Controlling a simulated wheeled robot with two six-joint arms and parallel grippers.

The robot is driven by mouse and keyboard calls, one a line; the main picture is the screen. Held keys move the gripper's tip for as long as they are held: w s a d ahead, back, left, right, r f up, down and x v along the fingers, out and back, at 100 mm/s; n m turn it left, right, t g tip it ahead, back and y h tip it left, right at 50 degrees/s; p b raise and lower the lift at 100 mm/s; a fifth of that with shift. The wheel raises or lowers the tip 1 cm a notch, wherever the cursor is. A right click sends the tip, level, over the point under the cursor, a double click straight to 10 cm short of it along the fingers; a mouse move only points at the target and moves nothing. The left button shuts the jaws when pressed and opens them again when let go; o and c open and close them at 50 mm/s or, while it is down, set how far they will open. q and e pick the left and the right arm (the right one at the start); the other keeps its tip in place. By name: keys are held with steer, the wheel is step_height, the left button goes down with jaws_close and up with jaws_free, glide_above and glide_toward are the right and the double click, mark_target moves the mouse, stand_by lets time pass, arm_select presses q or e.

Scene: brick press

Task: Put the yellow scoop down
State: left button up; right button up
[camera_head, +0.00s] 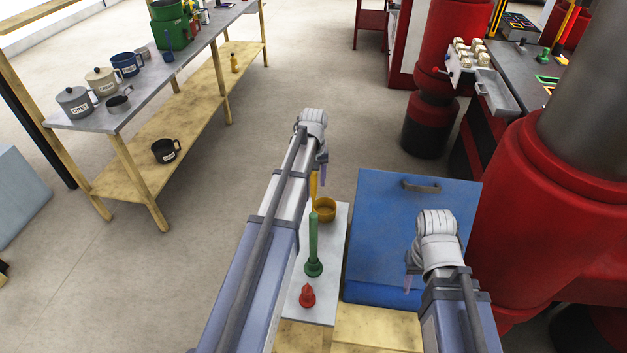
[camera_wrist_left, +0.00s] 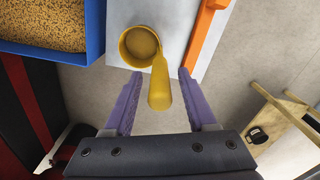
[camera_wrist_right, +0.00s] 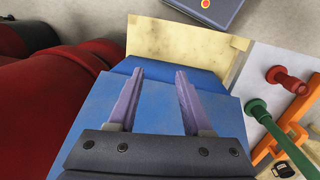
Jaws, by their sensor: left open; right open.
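The yellow scoop (camera_head: 325,210) rests on the pale board (camera_head: 338,232), at its far end. In the left wrist view the scoop (camera_wrist_left: 139,47) has its round bowl on the board (camera_wrist_left: 183,22) and its handle sticking out past the board's edge. My left gripper (camera_head: 319,165) is open, with its two fingers apart on either side of the handle; a gap shows on both sides. In the right wrist view my right gripper (camera_wrist_right: 160,76) is open and empty above a blue surface (camera_wrist_right: 90,125).
A green long-handled tool (camera_head: 314,250) and a red knobbed piece (camera_head: 307,296) stand on the board. An orange bar (camera_wrist_left: 207,42) runs along its edge. A blue bin with grain (camera_wrist_left: 50,32) is beside it. A mug shelf (camera_head: 150,95) stands left; a red machine (camera_head: 560,220) stands right.

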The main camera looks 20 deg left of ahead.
arm_select(q)
step_height(320, 180, up, 12)
steer(key=p, duration=1.1)
steer(key=shift+f, duration=0.25)
steer(key=s+d+m, duration=0.6)
steer(key=s+d, duration=0.7)
steer(key=s, duration=0.3)
steer(key=s+d+f+m+y+b, duration=0.1)
steer(key=s+d+f+m+b, duration=0.3)
steer(key=d+f+b, duration=0.6)
steer(key=shift+s+d, duration=1.05)
steer(key=shift+o, duration=0.4)
